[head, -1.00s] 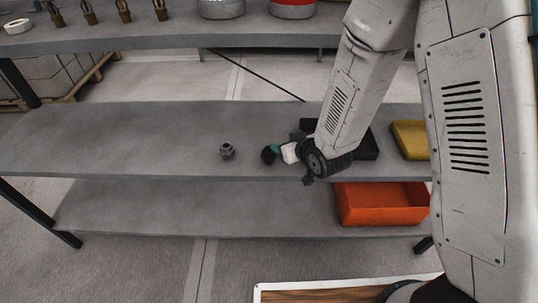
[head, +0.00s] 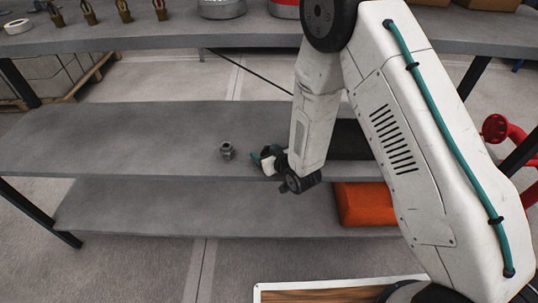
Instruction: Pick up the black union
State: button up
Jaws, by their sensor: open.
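The black union (head: 227,150) is a small dark grey fitting. It stands on the middle shelf (head: 120,140), left of my arm, with nothing touching it. My gripper (head: 257,158) is at the same shelf, just right of the union and apart from it. Its teal and dark fingers point left toward the union, and it is open with nothing seen between the fingers. The fingers are small in this view, and my arm hides part of the gripper's back.
A black tray (head: 348,140) on the middle shelf is partly behind my arm. An orange bin (head: 364,204) sits on the lower shelf. The upper shelf (head: 150,38) holds several brass fittings and canisters above. The middle shelf left of the union is clear.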

jog(key=c, duration=1.3)
jog(key=shift+w, duration=0.1)
